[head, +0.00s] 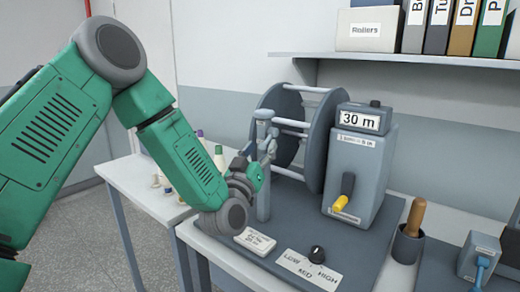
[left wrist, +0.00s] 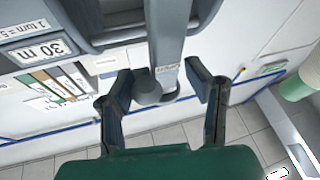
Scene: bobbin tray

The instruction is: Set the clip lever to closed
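A grey post (head: 263,190) stands on the dark base in front of a large grey reel (head: 312,150). In the left wrist view, the post (left wrist: 168,45) carries a round grey knob (left wrist: 148,92), which may belong to the clip lever; its setting is unclear. My left gripper (head: 268,148) is at the post's upper part. In the left wrist view, its fingers (left wrist: 158,85) are spread, with the knob and post end between them and gaps showing; contact is not clear. My right gripper is in neither view.
A grey counter box (head: 357,170) reading 30 m has a yellow-handled lever (head: 340,200). A wooden handle (head: 414,217) stands in a dark cup (head: 407,246). A white side table (head: 142,184) holds small cones.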

